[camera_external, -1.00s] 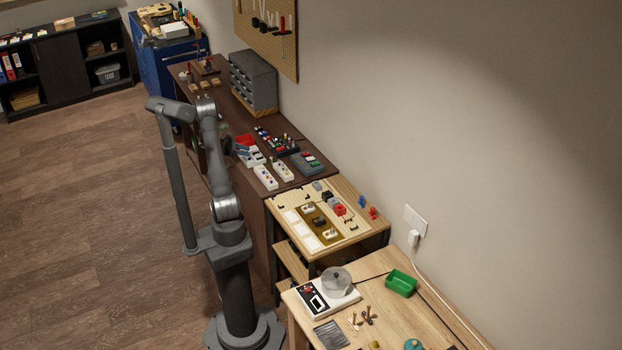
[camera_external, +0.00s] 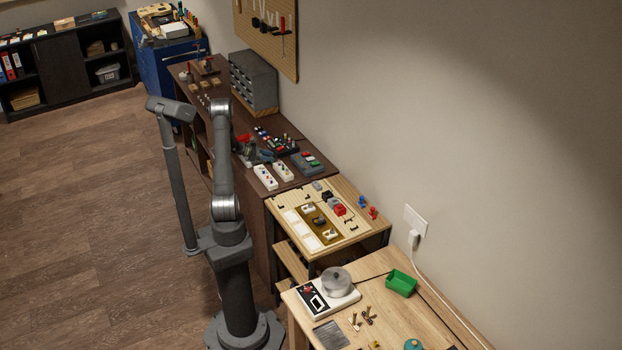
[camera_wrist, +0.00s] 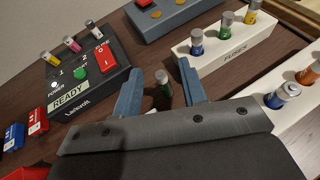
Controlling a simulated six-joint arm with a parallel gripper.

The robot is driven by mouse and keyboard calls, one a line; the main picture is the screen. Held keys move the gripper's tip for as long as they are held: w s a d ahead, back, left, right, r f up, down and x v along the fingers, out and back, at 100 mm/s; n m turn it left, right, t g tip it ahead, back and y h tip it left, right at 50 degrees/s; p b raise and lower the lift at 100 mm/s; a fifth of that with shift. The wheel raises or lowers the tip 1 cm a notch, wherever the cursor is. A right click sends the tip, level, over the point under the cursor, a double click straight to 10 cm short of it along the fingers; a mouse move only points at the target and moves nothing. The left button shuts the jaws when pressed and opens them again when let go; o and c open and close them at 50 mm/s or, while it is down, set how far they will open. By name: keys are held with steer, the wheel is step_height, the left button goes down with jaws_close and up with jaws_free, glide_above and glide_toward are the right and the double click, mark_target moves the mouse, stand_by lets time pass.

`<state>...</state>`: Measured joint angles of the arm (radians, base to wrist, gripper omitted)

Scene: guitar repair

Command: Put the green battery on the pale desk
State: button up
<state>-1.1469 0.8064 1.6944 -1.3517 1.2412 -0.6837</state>
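The green battery (camera_wrist: 163,91), with a silver top, stands between the two blue-grey fingers of my gripper (camera_wrist: 160,78) in the wrist view. The fingers are spread, with visible space on both sides of it. Its lower end is hidden by the gripper body. In the external view my gripper (camera_external: 262,155) is low over the dark brown bench (camera_external: 222,118), and the battery cannot be made out there. Two pale wooden desks show: one beside the bench (camera_external: 376,227) and one nearer the camera (camera_external: 405,318). I cannot tell which one the task means.
A black tester box (camera_wrist: 88,75) with other batteries is left of my gripper. White holders with coloured cylinders stand on the right, one marked FUSES (camera_wrist: 222,48). The middle desk bears a mat with parts; the near desk holds a green tray (camera_external: 401,283) and a white device (camera_external: 313,299).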

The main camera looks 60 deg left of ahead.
jaws_close()
steer(key=shift+r, duration=0.1)
steer(key=shift+r, duration=0.55)
step_height(320, 180, up, 3)
steer(key=shift+f, duration=0.1)
steer(key=w+d+r, duration=0.2)
steer(key=d+r, duration=0.5)
steer(key=d, duration=0.4)
steer(key=shift+w+d, duration=0.2)
steer(key=shift+w, duration=0.05)
